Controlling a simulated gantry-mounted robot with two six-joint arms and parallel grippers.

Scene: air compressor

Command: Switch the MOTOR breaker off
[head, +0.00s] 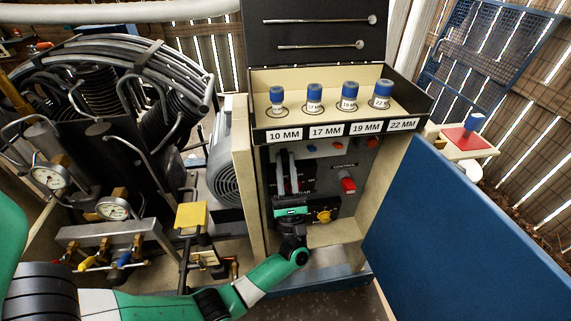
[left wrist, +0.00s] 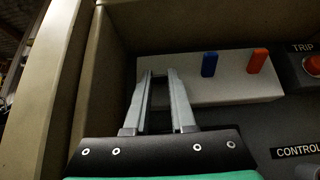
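My left gripper (head: 287,168) reaches into the control cabinet (head: 328,165), at the left side of its panel. In the left wrist view the fingers of the left gripper (left wrist: 160,75) stand a small gap apart, in front of the left end of a pale breaker block (left wrist: 225,88). A dark patch shows between the tips; I cannot tell whether it is a lever. A blue lever (left wrist: 209,64) and an orange lever (left wrist: 257,61) stand on the block, right of the fingers and apart from them. No MOTOR label is readable. My right gripper is not in view.
A red TRIP button (left wrist: 313,65) is right of the block. A red CONTROL switch (head: 348,185) and yellow knob (head: 323,216) are lower on the panel. A tray (head: 336,92) with blue-capped sockets overhangs the panel. The blue door (head: 470,235) stands open at right.

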